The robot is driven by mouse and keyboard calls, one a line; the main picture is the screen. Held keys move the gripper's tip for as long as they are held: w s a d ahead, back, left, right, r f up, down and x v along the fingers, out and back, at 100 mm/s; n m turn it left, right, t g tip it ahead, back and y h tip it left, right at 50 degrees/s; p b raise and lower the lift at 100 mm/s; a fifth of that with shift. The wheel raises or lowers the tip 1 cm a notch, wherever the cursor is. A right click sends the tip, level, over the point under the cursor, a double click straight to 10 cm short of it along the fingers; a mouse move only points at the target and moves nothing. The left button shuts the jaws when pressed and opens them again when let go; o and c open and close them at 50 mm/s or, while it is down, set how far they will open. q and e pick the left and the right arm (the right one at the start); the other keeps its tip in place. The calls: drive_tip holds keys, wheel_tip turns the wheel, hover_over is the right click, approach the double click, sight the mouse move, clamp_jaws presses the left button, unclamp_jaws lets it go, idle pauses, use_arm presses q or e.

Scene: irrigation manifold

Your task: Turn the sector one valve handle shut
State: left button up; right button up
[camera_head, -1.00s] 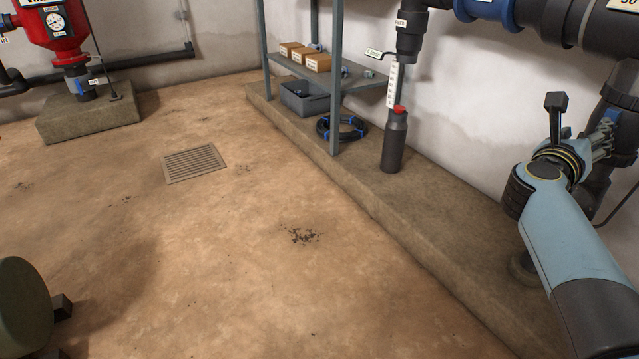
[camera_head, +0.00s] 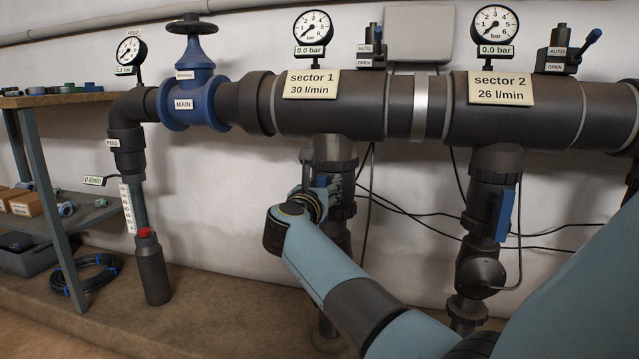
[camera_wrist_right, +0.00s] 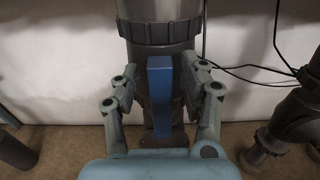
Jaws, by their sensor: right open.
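The sector 1 pipe section, marked by a cream "sector 1" label (camera_head: 311,84), has a branch that drops from the main pipe. On that branch is the valve with a blue handle (camera_wrist_right: 161,98), which points downward along the pipe in the right wrist view. My right gripper (camera_wrist_right: 160,85) is open, with one finger on each side of the handle; a gap shows on both sides. In the head view my right gripper (camera_head: 325,185) is at the sector 1 branch and hides most of the handle. My left gripper is not in view.
The sector 2 branch has a blue handle (camera_head: 504,215), also pointing down, right of my arm. The blue MAIN valve (camera_head: 191,100) is at the left. Both sector gauges read near zero. Black cables (camera_head: 420,215) hang behind the branches. A shelf (camera_head: 60,210) stands at the left.

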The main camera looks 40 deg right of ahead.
drive_tip(key=shift+d, duration=0.1)
clamp_jaws()
